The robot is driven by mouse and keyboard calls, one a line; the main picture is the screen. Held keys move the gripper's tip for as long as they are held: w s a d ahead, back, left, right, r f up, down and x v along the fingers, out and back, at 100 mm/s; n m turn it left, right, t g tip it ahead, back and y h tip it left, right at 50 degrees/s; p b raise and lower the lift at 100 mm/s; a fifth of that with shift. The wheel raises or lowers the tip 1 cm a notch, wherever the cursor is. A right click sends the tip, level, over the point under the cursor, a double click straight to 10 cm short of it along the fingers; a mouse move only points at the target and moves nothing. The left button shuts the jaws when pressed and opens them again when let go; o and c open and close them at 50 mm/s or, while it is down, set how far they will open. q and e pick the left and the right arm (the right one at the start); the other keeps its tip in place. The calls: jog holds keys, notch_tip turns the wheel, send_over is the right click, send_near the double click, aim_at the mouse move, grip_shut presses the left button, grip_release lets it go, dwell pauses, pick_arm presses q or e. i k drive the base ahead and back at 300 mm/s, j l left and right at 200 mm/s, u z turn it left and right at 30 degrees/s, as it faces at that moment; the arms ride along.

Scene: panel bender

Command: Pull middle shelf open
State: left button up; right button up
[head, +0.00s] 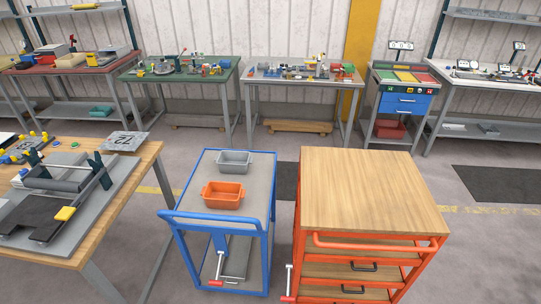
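An orange-framed cart (296,225) with a wooden top (372,190) stands at the lower right. An orange push bar (375,246) runs along its near side. Wooden shelves show below the top, between the orange posts. Two dark handles show on the near side, an upper handle (364,267) and a lower handle (353,290). The shelf with the upper handle (325,271) looks like the middle one, but the bottom of the cart is cut off. No shelf visibly sticks out past the frame. Neither of my grippers is in view.
A blue cart (268,215) with a grey bin (235,157) and an orange bin (222,190) stands left of the orange cart, a narrow gap between. A wooden workbench (110,205) is at left. Floor (480,255) right of the orange cart is clear.

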aim_at(312, 273)
jog(key=i+l+u, duration=0.15)
jog(key=l+u, duration=0.25)
jog(key=l, duration=0.7)
jog(key=l+u, duration=0.35)
jog(key=l, duration=0.75)
jog(key=k+l+u, duration=0.1)
jog(key=l+u, duration=0.3)
jog(key=l, duration=0.7)
